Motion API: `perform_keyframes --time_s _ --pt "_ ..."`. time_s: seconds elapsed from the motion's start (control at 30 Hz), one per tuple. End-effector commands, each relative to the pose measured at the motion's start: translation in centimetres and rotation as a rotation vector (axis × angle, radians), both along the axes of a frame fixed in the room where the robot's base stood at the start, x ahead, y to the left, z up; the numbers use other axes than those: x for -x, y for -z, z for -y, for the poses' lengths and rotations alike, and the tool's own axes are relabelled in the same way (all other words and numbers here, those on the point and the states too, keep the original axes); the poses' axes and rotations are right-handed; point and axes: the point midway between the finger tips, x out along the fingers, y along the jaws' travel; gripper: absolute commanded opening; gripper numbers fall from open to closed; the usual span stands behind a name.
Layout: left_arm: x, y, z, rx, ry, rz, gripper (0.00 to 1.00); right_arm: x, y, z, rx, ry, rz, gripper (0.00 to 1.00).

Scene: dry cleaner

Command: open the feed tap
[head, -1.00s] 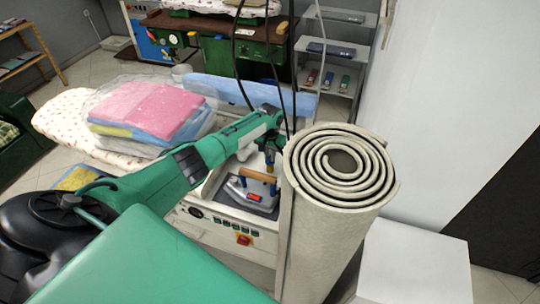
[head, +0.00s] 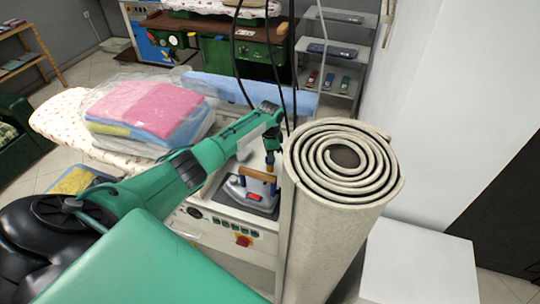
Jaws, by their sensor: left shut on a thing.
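My left arm reaches in from the left over the ironing station. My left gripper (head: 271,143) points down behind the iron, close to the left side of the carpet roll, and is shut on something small. A small blue and brass fitting (head: 269,160), which looks like the feed tap, shows right below the fingers. The fingers cover its upper part, so how far its handle is turned cannot be told. The steam iron (head: 252,190), with a wooden handle, rests in the station's tray just in front. My right gripper is out of view.
A tall rolled carpet (head: 340,220) stands immediately right of the gripper. Black hoses (head: 292,70) hang behind it. Bagged folded laundry (head: 145,108) lies on the padded board at left. A white box (head: 420,262) stands at the lower right.

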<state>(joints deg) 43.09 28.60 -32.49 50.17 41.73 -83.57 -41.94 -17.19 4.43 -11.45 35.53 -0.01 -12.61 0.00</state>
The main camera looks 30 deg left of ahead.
Motion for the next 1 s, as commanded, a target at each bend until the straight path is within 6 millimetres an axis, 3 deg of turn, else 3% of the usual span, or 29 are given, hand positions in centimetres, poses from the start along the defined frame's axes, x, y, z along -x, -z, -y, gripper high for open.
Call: perform_keyframes --time_s 0.5,1.0 --pt "-0.1 0.0 0.0 0.001 0.420 0.002 0.00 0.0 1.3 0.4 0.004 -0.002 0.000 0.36" --pt "-0.1 0.0 0.1 0.001 0.562 0.002 0.00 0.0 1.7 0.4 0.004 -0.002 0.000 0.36"
